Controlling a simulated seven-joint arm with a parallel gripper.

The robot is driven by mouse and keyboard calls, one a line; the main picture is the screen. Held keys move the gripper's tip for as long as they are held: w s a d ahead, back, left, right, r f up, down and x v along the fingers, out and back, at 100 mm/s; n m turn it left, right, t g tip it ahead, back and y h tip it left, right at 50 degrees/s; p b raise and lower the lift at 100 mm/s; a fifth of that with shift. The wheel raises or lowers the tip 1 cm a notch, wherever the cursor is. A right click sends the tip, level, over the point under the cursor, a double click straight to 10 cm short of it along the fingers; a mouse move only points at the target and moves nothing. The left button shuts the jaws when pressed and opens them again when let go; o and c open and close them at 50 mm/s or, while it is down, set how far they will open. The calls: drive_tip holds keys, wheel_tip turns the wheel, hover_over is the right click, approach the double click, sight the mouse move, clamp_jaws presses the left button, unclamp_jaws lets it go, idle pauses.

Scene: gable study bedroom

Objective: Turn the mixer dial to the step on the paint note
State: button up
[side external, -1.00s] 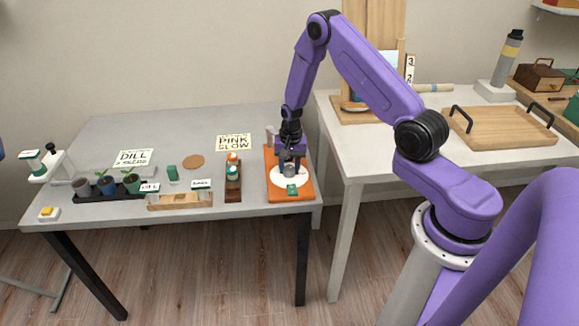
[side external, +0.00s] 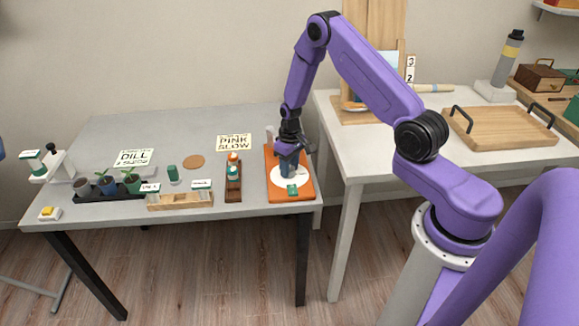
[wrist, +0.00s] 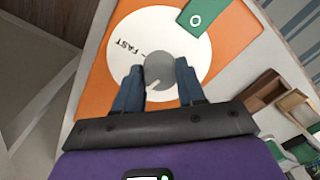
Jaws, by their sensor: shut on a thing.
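The mixer is an orange board (side external: 305,190) with a white disc (wrist: 140,24) and a round grey dial knob (wrist: 162,72) at the disc's middle. A light pointer line shows on the knob. The word FAST is readable on the disc; other words are hidden. My gripper (wrist: 158,78) points down over the board with its two blue fingers on either side of the knob, shut on it. It also shows in the side view (side external: 289,170), where it hides most of the knob. The paint note (side external: 234,142) at the table's back reads PINK SLOW.
A green button or tag (wrist: 196,18) sits on the board beside the disc. A dark wooden rack with bottles (side external: 233,180) stands just left of the board. Farther left are a wooden block (side external: 180,201), potted plants (side external: 106,184) and a DILL note (side external: 134,157).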

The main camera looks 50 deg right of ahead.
drive_tip(key=shift+n, duration=1.1)
drive_tip(key=shift+w, duration=0.1)
drive_tip(key=o, duration=1.1)
drive_tip(key=shift+c, duration=0.2)
drive_tip(key=shift+r, duration=0.1)
wheel_tip(320, 180, up, 17)
drive_tip(key=shift+d, duration=0.25)
drive_tip(key=shift+r, duration=0.15)
